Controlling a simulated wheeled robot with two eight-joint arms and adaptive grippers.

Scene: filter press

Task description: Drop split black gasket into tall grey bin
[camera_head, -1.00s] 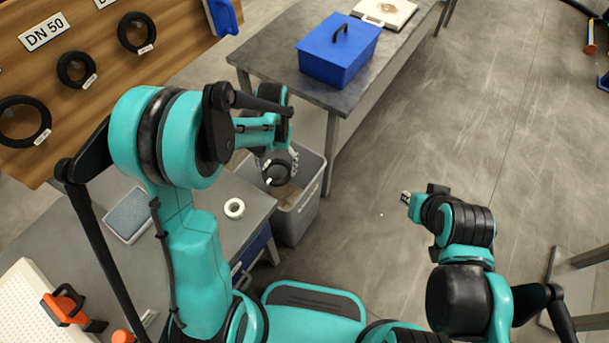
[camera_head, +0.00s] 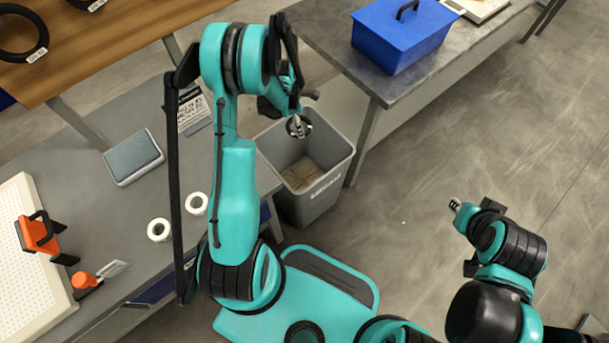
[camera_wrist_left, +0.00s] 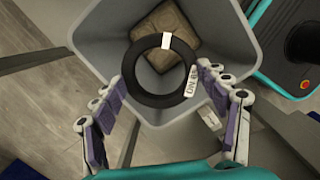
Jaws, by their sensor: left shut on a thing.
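The black gasket (camera_wrist_left: 130,72) is a ring with a white label and a white patch. In the left wrist view my left gripper (camera_wrist_left: 160,85) is shut on it, with a finger on each side; any split is not clear. The tall grey bin (camera_head: 300,206) stands on the floor between the two benches. My left gripper also shows in the head view (camera_head: 298,127), above the bin's far rim. The wrist view looks down into the bin (camera_wrist_left: 100,42), with the gasket over its opening. My right gripper (camera_head: 456,204) is over bare floor; its jaws are too small to read.
The bench (camera_head: 340,30) with a blue box (camera_head: 398,38) stands right of the bin. The left bench holds a grey pad (camera_head: 133,157), two white rings (camera_head: 159,230) and orange-handled tools (camera_head: 40,233). Floor at right is clear.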

